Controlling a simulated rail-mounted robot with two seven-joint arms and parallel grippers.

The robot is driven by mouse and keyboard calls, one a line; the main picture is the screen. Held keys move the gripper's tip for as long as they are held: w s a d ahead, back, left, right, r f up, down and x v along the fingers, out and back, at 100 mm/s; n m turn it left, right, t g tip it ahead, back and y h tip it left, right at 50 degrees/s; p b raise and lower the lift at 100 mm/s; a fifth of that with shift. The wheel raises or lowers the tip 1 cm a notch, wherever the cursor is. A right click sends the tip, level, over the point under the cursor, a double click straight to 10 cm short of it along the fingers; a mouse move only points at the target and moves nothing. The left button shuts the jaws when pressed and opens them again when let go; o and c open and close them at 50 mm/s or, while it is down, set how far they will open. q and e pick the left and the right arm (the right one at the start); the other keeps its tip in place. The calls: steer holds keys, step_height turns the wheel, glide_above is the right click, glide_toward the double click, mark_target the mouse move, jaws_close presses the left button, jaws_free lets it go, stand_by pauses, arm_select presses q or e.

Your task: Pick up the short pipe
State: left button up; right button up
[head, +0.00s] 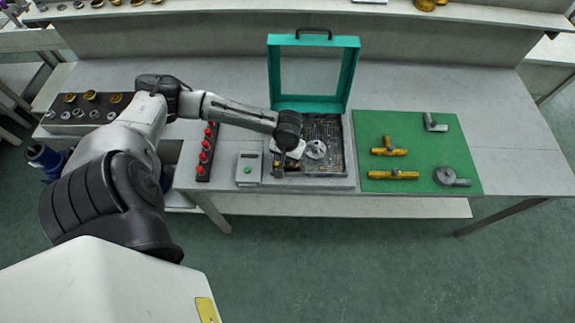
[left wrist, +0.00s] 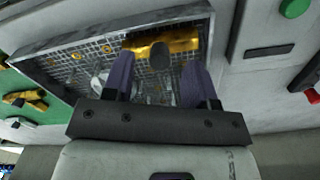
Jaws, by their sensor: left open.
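My left gripper (head: 284,155) is over the left part of a wire-mesh basket (head: 345,160); my wrist hides part of what is below it. In the left wrist view the gripper (left wrist: 158,80) is open, its two purple-grey fingers apart. A brass tubular part (left wrist: 178,46) with a dark grey round piece (left wrist: 159,56) at its middle lies in the basket, just beyond the fingertips and seen between them. I cannot tell for sure which part is the short pipe. A grey metal part (head: 316,149) also lies in the basket. My right gripper is not in view.
A teal lid frame (head: 273,80) stands open behind the basket. A green mat (head: 385,130) at right holds brass tees (head: 388,151), a grey elbow (head: 434,124) and a grey pump-like part (head: 450,178). A box with a green button (head: 249,168) and a red-knobbed strip (head: 205,152) stand left.

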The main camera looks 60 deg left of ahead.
arm_select(q)
steer(key=shift+f, duration=0.75)
jaws_close()
